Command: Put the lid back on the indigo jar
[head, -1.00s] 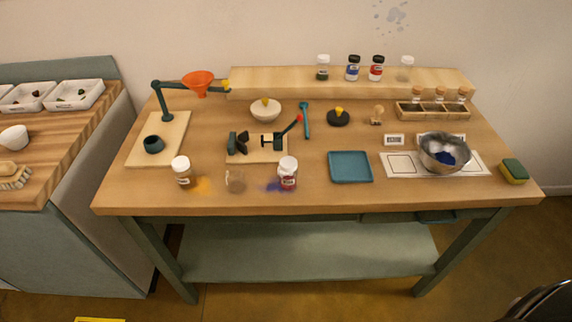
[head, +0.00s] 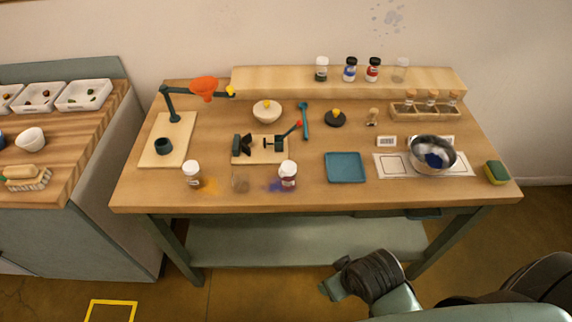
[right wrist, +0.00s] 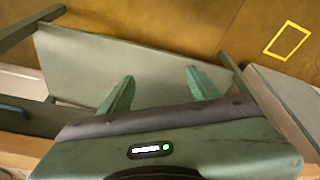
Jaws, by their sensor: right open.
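On the back shelf stands a jar with a blue label and dark top (head: 350,70); I cannot read whether it is the indigo jar. At the table's front, a white-topped jar with a reddish label (head: 287,176) stands beside blue powder (head: 273,186). I cannot make out a loose lid for certain. A dark disc with a yellow knob (head: 335,120) lies at mid-table. My right gripper (head: 333,286) is in front of the table, low and empty. In the right wrist view its two fingers (right wrist: 157,88) are apart. My left gripper is not in view.
A side counter (head: 85,160) stands left. The table's front-right top is mostly bare.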

